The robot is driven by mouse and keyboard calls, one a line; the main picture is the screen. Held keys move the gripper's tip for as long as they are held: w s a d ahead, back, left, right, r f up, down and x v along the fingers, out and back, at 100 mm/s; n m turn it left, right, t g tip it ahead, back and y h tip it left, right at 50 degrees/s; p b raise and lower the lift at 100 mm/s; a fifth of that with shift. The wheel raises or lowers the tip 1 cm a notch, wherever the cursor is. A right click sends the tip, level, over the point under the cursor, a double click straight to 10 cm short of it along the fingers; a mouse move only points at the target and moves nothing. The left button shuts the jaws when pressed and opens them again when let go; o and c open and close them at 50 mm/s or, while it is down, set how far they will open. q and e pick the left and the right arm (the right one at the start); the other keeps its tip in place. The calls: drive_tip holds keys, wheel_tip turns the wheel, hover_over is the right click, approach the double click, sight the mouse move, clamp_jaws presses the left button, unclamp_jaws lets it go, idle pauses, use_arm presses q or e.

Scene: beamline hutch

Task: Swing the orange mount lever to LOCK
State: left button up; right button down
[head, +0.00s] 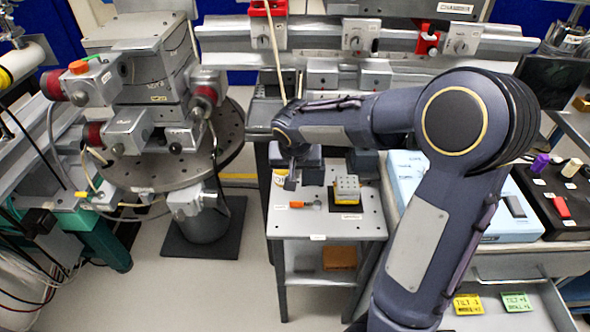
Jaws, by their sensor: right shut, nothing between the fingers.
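A small orange lever (297,205) lies flat on the light top plate of a small grey stand (335,228), with a grey round piece at its right end. A yellowish block with a grid of holes (347,189) sits on a dark base to the right of it. My right gripper (290,186) reaches in from the right, points down and is shut and empty, just above and behind the lever in the picture. I cannot tell whether it touches anything. Small labels lie on the plate, too small to read. My left gripper is not in view.
A round perforated stage (180,172) with stacked motor units stands at the left. A rail (400,38) with red-topped mounts runs behind. A light blue box (405,172) and a dark control box (560,200) stand at the right. The floor ahead of the stand is clear.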

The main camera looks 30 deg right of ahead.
sight(305, 205)
drive_tip(key=x, duration=0.6)
drive_tip(key=shift+b, duration=0.35)
drive_tip(key=s+a, duration=0.2)
drive_tip(key=s, duration=0.1)
drive_tip(key=shift+s+f, duration=0.1)
drive_tip(key=shift+s, duration=0.15)
